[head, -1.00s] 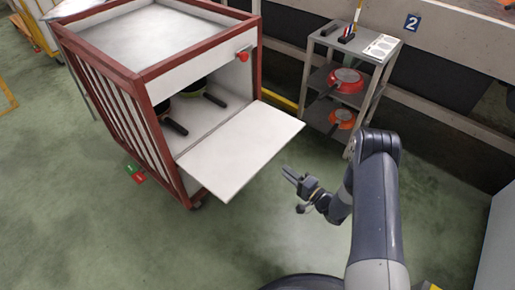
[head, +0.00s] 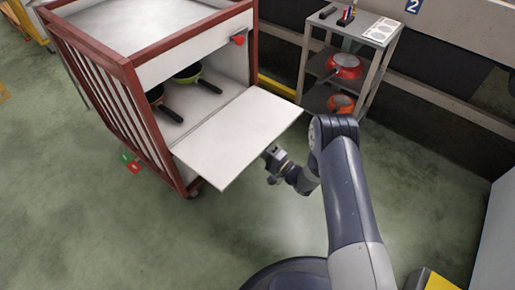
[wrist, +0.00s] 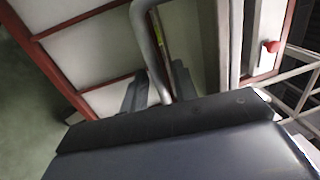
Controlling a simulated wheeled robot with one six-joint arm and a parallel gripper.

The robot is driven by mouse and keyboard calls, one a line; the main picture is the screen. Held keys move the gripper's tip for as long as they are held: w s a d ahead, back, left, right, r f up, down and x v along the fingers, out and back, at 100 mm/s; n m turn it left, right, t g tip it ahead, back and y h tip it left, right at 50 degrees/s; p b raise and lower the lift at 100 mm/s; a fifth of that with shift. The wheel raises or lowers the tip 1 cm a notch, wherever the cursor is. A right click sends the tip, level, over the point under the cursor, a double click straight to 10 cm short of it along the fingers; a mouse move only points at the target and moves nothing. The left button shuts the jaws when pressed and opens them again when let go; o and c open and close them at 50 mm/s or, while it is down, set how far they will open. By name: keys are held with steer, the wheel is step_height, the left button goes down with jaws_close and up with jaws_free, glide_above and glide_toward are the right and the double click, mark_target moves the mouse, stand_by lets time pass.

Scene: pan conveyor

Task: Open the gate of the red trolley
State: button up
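The red trolley (head: 118,72) stands at left in the head view, with a red-barred side and white panels. Its white gate (head: 235,140) is folded down and sticks out roughly level from the open front. A red knob (head: 238,40) is at the upper right of the opening; it also shows in the wrist view (wrist: 270,46).
Inside the trolley are a dark-handled pan (head: 168,110) and a green pan (head: 188,73). A grey shelf rack (head: 340,38) with red (head: 345,64) and orange (head: 341,104) pans stands behind at right. The floor in front is clear.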

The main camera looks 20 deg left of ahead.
steer(key=shift+w+a, duration=0.1)
steer(key=shift+a, duration=0.1)
jaws_close()
stand_by(0.5)
